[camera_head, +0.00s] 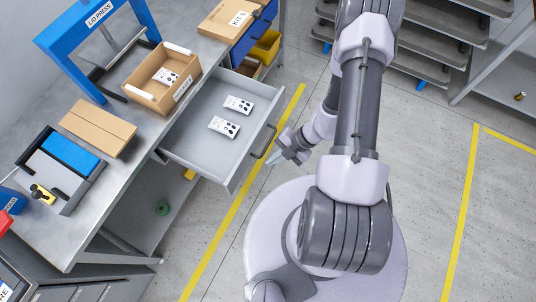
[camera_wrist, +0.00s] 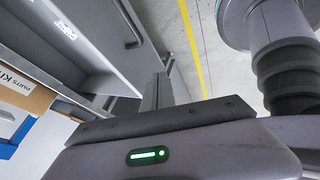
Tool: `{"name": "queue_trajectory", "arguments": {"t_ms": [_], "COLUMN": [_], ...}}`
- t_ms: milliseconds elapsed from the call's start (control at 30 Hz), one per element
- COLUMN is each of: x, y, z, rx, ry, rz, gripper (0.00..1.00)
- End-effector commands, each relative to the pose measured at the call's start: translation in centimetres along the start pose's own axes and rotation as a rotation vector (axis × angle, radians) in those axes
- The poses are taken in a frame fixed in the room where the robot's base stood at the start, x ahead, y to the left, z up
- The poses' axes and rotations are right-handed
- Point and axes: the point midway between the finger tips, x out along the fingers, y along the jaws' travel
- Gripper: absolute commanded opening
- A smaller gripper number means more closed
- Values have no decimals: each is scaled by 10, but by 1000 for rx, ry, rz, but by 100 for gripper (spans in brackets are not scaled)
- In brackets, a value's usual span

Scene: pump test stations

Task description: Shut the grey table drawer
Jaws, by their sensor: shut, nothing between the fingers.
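The grey table drawer (camera_head: 200,112) is pulled out from under the metal table in the head view. It holds two white cards, one farther back (camera_head: 238,104) and one nearer (camera_head: 224,127). Its dark bar handle (camera_head: 264,142) is on the front panel; the handle also shows in the wrist view (camera_wrist: 130,24). My gripper (camera_head: 275,158) is shut and empty, just outside the front panel near the handle. I cannot tell whether it touches the handle. In the wrist view the drawer (camera_wrist: 95,50) lies at the upper left.
On the table (camera_head: 135,150) are a blue lid press (camera_head: 70,45), an open cardboard box (camera_head: 150,98), a flat carton (camera_head: 97,128) and a black-edged tray (camera_head: 40,180). Yellow bins (camera_head: 265,48) sit beyond the drawer. Grey shelves (camera_head: 440,55) stand at upper right.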

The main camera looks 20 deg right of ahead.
Motion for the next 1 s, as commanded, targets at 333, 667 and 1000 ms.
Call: {"name": "queue_trajectory", "arguments": {"t_ms": [333, 667, 1000], "x": [80, 92, 92], "y": [-2, 35, 36], "z": [0, -1, -1], "rx": [-6, -8, -7], "ry": [4, 1, 1], "rz": [-3, -1, 0], "gripper": [0, 0, 0]}}
